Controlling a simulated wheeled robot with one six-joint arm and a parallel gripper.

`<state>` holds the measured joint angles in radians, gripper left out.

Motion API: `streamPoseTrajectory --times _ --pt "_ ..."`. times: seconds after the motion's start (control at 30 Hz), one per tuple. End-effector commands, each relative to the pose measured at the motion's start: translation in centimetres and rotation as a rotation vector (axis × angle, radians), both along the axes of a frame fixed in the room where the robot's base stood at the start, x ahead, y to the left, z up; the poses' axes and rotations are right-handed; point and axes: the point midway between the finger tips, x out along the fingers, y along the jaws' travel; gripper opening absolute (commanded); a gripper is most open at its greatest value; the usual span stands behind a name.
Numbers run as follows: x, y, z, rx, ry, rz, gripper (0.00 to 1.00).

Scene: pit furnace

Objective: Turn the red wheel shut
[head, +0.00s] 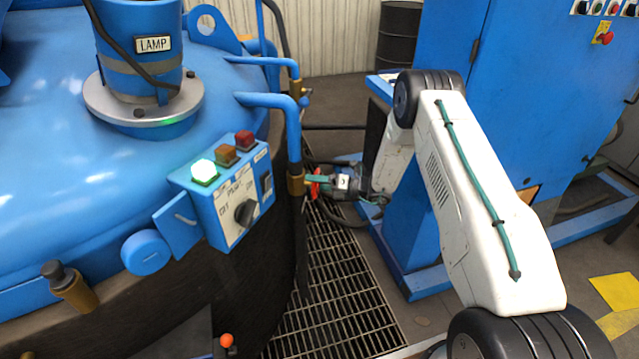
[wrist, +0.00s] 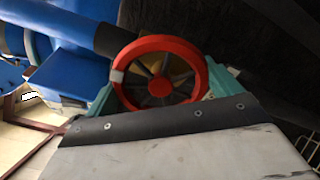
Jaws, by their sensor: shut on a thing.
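The red wheel (wrist: 160,85) is seen face on in the wrist view, with dark spokes, a red hub and a pale mark on the left of its rim. In the head view the red wheel (head: 315,184) shows as a thin red sliver beside a brass valve body (head: 297,184) on a blue pipe. My gripper (wrist: 160,88) is shut on the wheel, with one teal finger on each side of the rim. In the head view my gripper (head: 325,184) reaches the wheel from the right. The fingertips are partly hidden behind the wheel.
A blue furnace lid (head: 60,140) fills the left, with a control box (head: 232,200) close to the valve. A blue cabinet (head: 540,110) stands on the right, close behind my arm. A floor grating (head: 335,300) lies below. A dark drum (head: 398,35) stands at the back.

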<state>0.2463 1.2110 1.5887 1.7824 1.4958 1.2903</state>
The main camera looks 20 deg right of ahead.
Motion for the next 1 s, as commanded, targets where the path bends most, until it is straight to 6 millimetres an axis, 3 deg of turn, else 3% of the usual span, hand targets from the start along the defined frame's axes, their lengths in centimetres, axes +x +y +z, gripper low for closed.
streamPoseTrajectory --times 0.3,0.33,0.37,0.67,1.0 --pt "0.2 0.0 0.2 0.002 -0.001 -0.002 0.67" --pt "0.2 0.0 0.2 0.002 -0.001 -0.002 0.93" --pt "0.1 0.0 0.2 0.002 -0.001 -0.002 1.00" --pt "-0.1 -0.5 0.1 0.001 0.000 -0.003 1.00" --pt "-2.5 -5.3 0.1 0.002 0.000 -0.004 1.00"
